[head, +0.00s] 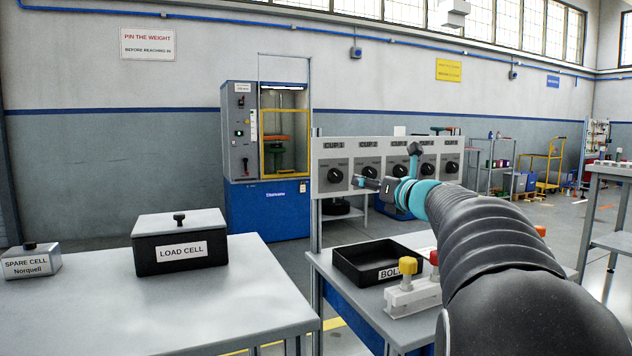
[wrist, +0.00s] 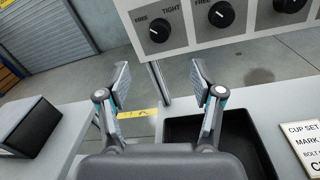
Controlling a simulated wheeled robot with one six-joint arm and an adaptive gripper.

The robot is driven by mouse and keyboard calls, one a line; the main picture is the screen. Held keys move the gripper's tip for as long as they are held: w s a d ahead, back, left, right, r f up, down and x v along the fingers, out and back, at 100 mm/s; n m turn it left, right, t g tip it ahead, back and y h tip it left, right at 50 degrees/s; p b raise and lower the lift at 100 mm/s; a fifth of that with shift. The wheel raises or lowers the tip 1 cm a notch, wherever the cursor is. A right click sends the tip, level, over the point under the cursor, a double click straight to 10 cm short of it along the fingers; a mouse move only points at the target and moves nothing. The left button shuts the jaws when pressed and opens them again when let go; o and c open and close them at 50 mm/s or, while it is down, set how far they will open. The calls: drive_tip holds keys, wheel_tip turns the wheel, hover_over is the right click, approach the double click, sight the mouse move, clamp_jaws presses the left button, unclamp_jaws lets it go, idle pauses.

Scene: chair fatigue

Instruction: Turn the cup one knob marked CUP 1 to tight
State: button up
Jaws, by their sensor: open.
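The cup one knob (head: 335,176) is a round black knob at the left end of a pale panel (head: 326,146), under the label CUP 1. In the wrist view the leftmost knob (wrist: 159,31) sits at top centre, between marks that seem to read FREE and TIGHT. A small white mark shows on its left side; its exact setting is hard to tell. My gripper (head: 362,182) is to the right of this knob in the head view, in front of the panel. In the wrist view my gripper (wrist: 160,86) is open and empty, its fingers apart below the knob, not touching it.
More knobs, such as the CUP 2 knob (head: 370,172), line the panel to the right. A black bolt tray (head: 345,265) lies on the bench below. A load cell box (head: 178,248) stands on the left table. The space between my fingers and the panel looks clear.

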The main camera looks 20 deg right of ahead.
sight(339, 175)
drive_tip(key=shift+n, duration=0.5)
drive_tip(key=w, duration=0.4)
drive_tip(key=w+a+p, duration=0.1)
drive_tip(key=w, duration=0.4)
drive_tip(key=w+p, duration=0.1)
drive_tip(key=w, duration=0.3)
drive_tip(key=shift+w+a+f, duration=0.15)
drive_tip(key=shift+w+a, duration=0.1)
drive_tip(key=shift+w, duration=0.15)
drive_tip(key=c, duration=1.1)
